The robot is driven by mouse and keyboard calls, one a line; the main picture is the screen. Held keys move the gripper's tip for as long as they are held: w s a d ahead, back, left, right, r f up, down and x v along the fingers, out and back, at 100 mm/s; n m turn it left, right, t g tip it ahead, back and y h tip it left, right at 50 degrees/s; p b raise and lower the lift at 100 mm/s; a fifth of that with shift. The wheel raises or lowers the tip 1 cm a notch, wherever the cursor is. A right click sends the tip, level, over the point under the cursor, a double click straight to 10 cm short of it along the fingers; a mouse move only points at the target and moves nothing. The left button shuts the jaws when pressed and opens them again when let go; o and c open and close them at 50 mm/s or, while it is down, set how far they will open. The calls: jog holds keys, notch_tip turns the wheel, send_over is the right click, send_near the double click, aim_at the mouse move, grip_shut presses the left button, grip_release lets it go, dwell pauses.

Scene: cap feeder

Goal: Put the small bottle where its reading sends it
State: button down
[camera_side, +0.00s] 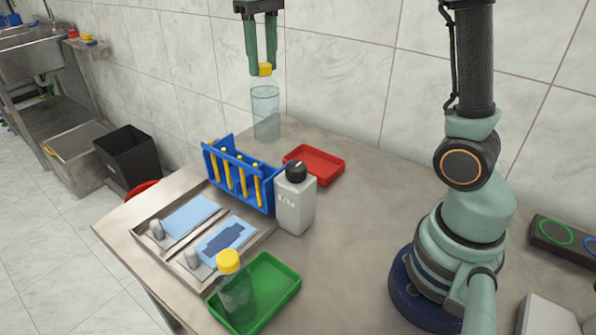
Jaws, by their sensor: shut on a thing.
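My gripper (263,70) points down at the top of the view and is shut on the yellow cap of a clear bottle (265,112). The bottle hangs upright below the fingers, near the table's far corner. I cannot tell whether its base touches the table. A second clear bottle with a yellow cap (229,261) stands upright in the green tray (284,297) at the front. A red tray (328,158) at the back, right of the held bottle, looks empty. No reading on either clear bottle is legible.
A grey bottle with a black cap (295,204) stands mid-table beside a blue rack (264,192) holding several yellow-topped tubes. A metal tray (140,232) with blue pads lies left. A dark panel with green and blue rings (554,233) is at right. The table between the grey bottle and my base is clear.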

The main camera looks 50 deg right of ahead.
jog(key=s+d+r+m, duration=0.2)
jog(key=s+d+m, duration=0.15)
jog(key=d, duration=0.45)
jog(key=s+d+r+m, duration=0.15)
jog(key=d+m, duration=0.25)
jog(key=d, duration=0.4)
notch_tip(320, 180, down, 20)
jog(key=shift+f, duration=0.2)
jog(key=c, duration=0.5)
grip_release()
